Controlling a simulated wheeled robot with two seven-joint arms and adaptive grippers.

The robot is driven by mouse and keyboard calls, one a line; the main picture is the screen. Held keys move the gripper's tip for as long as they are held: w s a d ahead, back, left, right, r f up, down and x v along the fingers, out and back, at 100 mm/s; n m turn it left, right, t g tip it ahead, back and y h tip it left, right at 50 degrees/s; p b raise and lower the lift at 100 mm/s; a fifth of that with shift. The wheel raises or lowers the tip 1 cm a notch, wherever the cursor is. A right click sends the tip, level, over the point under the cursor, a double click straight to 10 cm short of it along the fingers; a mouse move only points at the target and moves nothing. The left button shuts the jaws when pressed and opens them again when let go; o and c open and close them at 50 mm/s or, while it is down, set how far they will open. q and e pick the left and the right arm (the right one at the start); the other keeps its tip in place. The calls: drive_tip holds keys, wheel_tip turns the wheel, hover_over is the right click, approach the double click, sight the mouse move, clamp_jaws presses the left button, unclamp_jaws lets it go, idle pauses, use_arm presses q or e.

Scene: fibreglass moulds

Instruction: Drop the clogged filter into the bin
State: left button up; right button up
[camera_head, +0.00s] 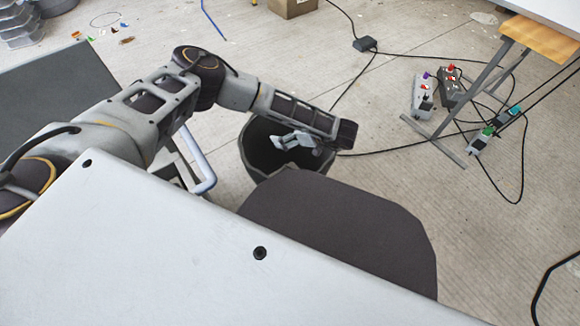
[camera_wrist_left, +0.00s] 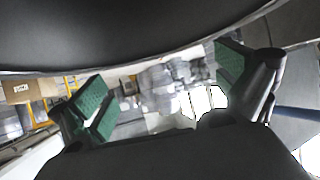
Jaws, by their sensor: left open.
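The dark round bin (camera_head: 257,152) stands on the floor, beyond the dark grey panel of my own body, and its mouth is open upward. My left gripper (camera_head: 290,141) is over the bin's mouth at the end of my left arm. In the left wrist view its two green-padded fingers (camera_wrist_left: 165,88) are spread wide apart with nothing between them. A dark curved surface, perhaps the bin's wall (camera_wrist_left: 150,35), fills the top of that view. I cannot make out the clogged filter in either view; the bin's inside is dark and partly hidden by my arm and gripper.
Power strips (camera_head: 424,95) and black cables lie on the floor at the right, beside a wooden-topped stand (camera_head: 540,38). A cardboard box (camera_head: 292,7) is at the back. Clear boxes (camera_head: 20,22) are stacked at the far left.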

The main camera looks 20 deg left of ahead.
use_arm(q)
drive_tip(key=v, duration=1.1)
drive_tip(key=shift+d, duration=0.25)
use_arm(e)
drive_tip(key=shift+w, duration=0.1)
use_arm(q)
drive_tip(key=shift+r, duration=0.2)
use_arm(e)
drive_tip(key=shift+r, duration=0.15)
idle(0.5)
use_arm(q)
wheel_tip(320, 180, up, 9)
drive_tip(key=p, duration=0.9)
use_arm(e)
drive_tip(key=s+d+r+g+h, duration=0.1)
drive_tip(key=d+r+g+h, duration=0.1)
drive_tip(key=r, duration=1.2)
drive_tip(key=shift+d+n, duration=0.4)
drive_tip(key=shift+d, duration=0.15)
use_arm(q)
drive_tip(key=shift+r, duration=0.1)
use_arm(e)
drive_tip(key=shift+s, duration=0.1)
